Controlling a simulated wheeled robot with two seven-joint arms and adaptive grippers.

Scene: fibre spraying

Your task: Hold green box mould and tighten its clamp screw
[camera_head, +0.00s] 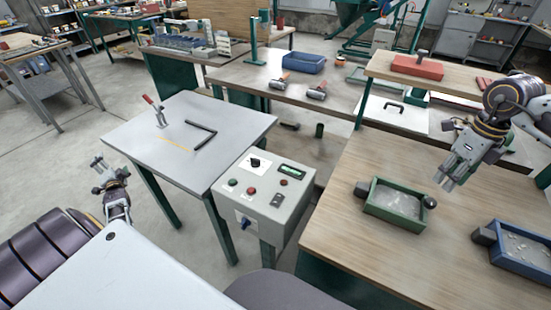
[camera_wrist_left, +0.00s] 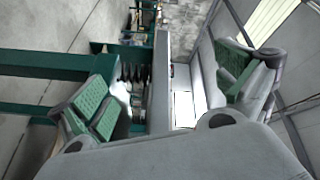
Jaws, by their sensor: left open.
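The green box mould (camera_head: 393,213), filled with grey material, sits on the wooden bench at the right. A dark knob (camera_head: 430,202), which looks like its clamp screw, stands at its right end, and a dark block (camera_head: 361,189) is at its left end. My right gripper (camera_head: 445,184) hangs above and to the right of the mould, pointing down and apart from it. Its finger gap is too small to judge. My left gripper (camera_head: 96,177) is open and empty beside the grey table, far from the mould. Its spread green-padded fingers show in the left wrist view (camera_wrist_left: 165,95).
A blue box mould (camera_head: 522,250) lies right of the green one. A control box (camera_head: 262,190) stands between the wooden bench (camera_head: 340,235) and the grey table (camera_head: 200,170). A shelf with a red mould (camera_head: 417,67) is behind. The bench's front left is clear.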

